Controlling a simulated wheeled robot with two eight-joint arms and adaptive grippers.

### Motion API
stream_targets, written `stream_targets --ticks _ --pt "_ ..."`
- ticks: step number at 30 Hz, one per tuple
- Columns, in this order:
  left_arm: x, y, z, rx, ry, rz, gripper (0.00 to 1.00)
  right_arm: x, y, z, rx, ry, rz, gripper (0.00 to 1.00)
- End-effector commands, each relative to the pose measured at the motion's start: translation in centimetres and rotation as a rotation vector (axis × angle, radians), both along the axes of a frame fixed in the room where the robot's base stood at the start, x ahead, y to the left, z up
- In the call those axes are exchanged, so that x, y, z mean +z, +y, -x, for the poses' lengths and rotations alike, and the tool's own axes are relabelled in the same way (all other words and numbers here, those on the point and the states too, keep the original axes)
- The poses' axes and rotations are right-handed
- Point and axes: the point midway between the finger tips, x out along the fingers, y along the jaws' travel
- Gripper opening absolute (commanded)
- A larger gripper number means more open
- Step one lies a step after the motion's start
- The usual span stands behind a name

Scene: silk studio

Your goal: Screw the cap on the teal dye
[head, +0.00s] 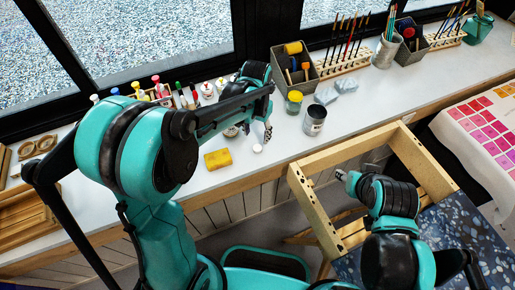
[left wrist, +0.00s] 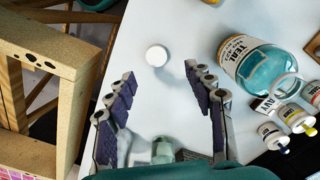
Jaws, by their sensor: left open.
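The white round cap (head: 257,148) lies on the white worktop near its front edge. In the left wrist view the cap (left wrist: 156,55) is just beyond the gap between my fingertips, touching neither. The teal dye bottle (left wrist: 258,62), clear glass with a "TEAL" label and blue-green liquid, stands to the right of my fingers in that view. In the head view my left arm mostly hides the bottle. My left gripper (head: 268,130) is open and empty above the worktop; its two fingers also show in the left wrist view (left wrist: 160,82). My right gripper (head: 341,175) is over the wooden frame, jaws unclear.
A yellow sponge (head: 218,159) lies left of the cap. A grey can (head: 314,120) and a yellow-lidded jar (head: 294,101) stand to its right. Small dye bottles (left wrist: 300,117) stand near the teal one. A wooden frame (head: 310,205) stands before the worktop.

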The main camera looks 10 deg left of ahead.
Motion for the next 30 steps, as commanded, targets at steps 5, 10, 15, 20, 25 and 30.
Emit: stream_targets --ticks 5,10,15,20,25,30 --pt "-1.7 0.0 0.0 0.000 0.000 0.000 0.53 -0.7 0.0 0.0 0.000 0.000 0.000 0.40" --pt "-1.6 0.0 0.1 0.000 0.000 0.000 0.53 -0.6 0.0 0.0 0.000 0.000 0.000 0.40" --pt "-2.2 -0.1 0.1 0.000 0.000 0.000 0.53 -1.0 0.0 0.0 0.000 0.000 0.000 0.40" --pt "-4.5 -0.4 0.4 -0.001 0.000 0.000 0.53 -2.3 0.0 0.0 0.000 0.000 0.000 0.40" --pt "-6.7 -0.4 0.5 -0.001 0.001 -0.001 0.53 -3.3 0.0 0.0 0.000 0.000 0.000 0.40" --pt "-6.7 -0.4 0.5 -0.001 0.000 -0.002 0.53 -3.1 0.0 0.0 0.000 0.000 0.000 0.40"
